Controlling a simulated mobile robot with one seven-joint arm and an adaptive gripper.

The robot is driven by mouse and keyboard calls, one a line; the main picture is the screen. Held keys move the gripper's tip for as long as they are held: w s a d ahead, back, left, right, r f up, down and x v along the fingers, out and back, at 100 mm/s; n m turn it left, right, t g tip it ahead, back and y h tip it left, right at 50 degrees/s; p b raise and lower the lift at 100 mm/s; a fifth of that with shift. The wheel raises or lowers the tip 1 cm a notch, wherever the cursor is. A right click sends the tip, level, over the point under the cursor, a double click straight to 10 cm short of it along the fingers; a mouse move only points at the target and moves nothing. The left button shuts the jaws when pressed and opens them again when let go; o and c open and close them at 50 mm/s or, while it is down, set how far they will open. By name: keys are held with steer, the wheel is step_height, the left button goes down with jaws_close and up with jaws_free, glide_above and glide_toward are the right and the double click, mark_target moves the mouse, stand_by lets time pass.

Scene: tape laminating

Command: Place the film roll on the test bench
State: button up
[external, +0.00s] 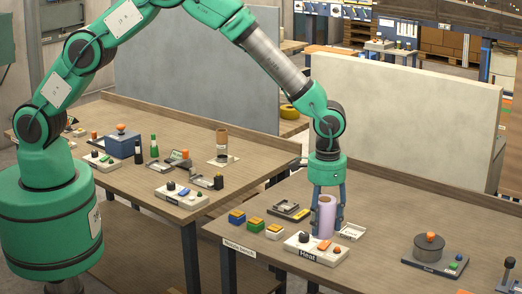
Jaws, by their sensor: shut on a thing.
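The film roll (327,217) is a pale lilac upright cylinder with a tan core end on top. My gripper (328,212) points down over the right bench (385,222), with one finger on each side of the roll, shut on it. The roll is just behind the panel marked Heat (317,248), which sits near the bench's front edge. I cannot tell whether the roll's base touches the bench top.
Yellow, green and blue-white button blocks (255,228) stand left of the Heat panel. A small tray (350,231) lies right of the roll. A dark device with a round drum (429,247) stands further right. The left bench (130,183) carries several devices. Grey partitions rise behind.

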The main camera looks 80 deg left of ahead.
mark_target(325, 199)
step_height(325, 199, up, 5)
steer(key=shift+f, duration=0.15)
steer(key=w+a+n, duration=0.2)
steer(key=a, duration=1.8)
steer(key=w+a+n, duration=0.2)
steer(key=a, duration=1.8)
steer(key=s+a+n, duration=0.1)
steer(key=s+a, duration=0.1)
steer(key=a, duration=0.6)
steer(key=s+a+n, duration=0.1)
steer(key=s+a, duration=0.2)
steer(key=a, duration=0.6)
steer(key=s+a+n, duration=0.2)
steer(key=s+a, duration=0.6)
steer(key=a, duration=0.5)
steer(key=s+a+n, duration=0.1)
steer(key=s+a, duration=0.7)
steer(key=a, duration=0.5)
steer(key=s+a+n, duration=0.3)
steer(key=s+a, duration=1.3)
steer(key=s, duration=0.3)
steer(key=shift+s+a+f+p, duration=0.1)
steer(key=shift+s+f, duration=0.05)
steer(key=shift+f, duration=0.75)
steer(key=shift+s+a+f+p, duration=0.1)
steer(key=shift+f+p, duration=0.05)
steer(key=shift+f, duration=0.75)
steer(key=shift+s+a+f+p, duration=0.1)
steer(key=shift+s+f, duration=0.05)
steer(key=shift+f, duration=0.75)
